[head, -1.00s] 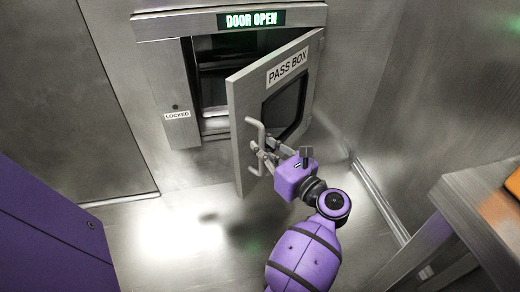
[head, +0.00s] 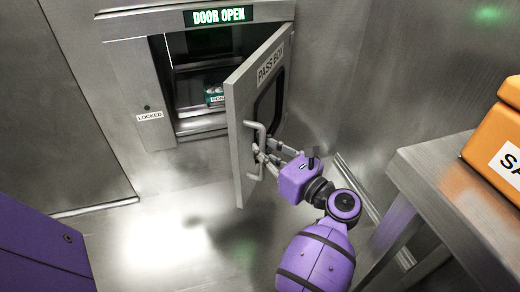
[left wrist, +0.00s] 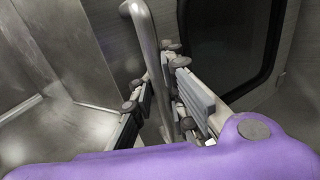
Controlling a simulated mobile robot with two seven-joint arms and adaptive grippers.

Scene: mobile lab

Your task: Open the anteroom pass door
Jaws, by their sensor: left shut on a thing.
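The pass box door (head: 240,150), grey with a dark window and a PASS BOX label, stands swung out from its frame at a wide angle. Its bar handle (head: 257,132) runs along the free edge. My left gripper (head: 261,155) is shut on the handle near its lower part. The left wrist view shows the handle bar (left wrist: 147,40) running between the fingers (left wrist: 165,95). Inside the opening, a small green box (head: 215,96) with partly readable lettering sits on the chamber floor. The sign above (head: 219,15) reads DOOR OPEN. My right gripper is not in view.
A LOCKED label (head: 149,117) is on the frame left of the opening. A metal table (head: 420,165) at the right bears an orange case (head: 500,135). A purple panel stands at lower left. The floor (head: 150,235) before the door is clear.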

